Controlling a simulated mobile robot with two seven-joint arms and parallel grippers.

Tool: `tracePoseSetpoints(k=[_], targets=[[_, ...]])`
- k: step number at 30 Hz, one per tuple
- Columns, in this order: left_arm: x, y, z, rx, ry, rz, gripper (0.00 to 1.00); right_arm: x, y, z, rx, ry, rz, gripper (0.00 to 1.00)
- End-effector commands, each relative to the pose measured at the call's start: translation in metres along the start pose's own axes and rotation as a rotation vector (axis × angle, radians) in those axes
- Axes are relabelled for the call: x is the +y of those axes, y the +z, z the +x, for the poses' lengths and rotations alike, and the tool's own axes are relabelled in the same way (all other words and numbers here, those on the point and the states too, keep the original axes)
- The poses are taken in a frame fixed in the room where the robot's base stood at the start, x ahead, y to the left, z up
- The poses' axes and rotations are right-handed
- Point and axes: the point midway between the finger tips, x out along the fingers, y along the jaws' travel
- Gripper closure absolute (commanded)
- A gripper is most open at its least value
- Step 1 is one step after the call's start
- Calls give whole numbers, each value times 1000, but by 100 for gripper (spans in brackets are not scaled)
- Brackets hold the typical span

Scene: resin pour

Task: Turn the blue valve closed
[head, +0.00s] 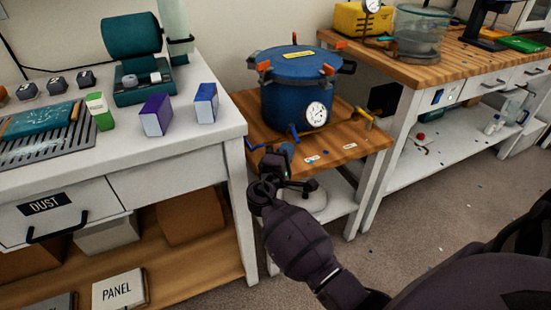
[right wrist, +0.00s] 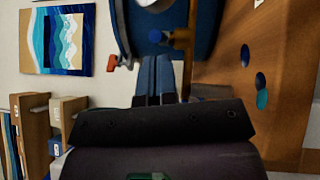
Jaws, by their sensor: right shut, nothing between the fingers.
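The blue valve (head: 294,133) shows as a small blue handle low on the front of the blue pressure pot (head: 281,103). In the right wrist view a blue and brass fitting (right wrist: 178,39) stands out from the pot, just beyond the fingertips; part of it is hidden. My right gripper (head: 284,154) is shut and empty, just below and in front of the blue handle. Its closed fingers (right wrist: 154,78) point toward the pot. I cannot tell whether they touch the handle. My left gripper is not in view.
The pot stands on a low wooden-topped stand (head: 352,146) between a white bench (head: 226,112) at left and a wooden bench (head: 400,72) at right. A yellow-handled brass valve (head: 364,116) sits right of the pot's gauge (head: 316,114). Orange clamps (head: 264,66) ring the lid.

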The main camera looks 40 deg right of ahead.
Motion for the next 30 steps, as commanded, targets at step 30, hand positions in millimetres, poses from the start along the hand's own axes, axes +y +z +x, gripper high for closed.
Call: tracePoseSetpoints(k=[30], targets=[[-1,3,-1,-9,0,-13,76,-5,33,19,139,20,18,100]])
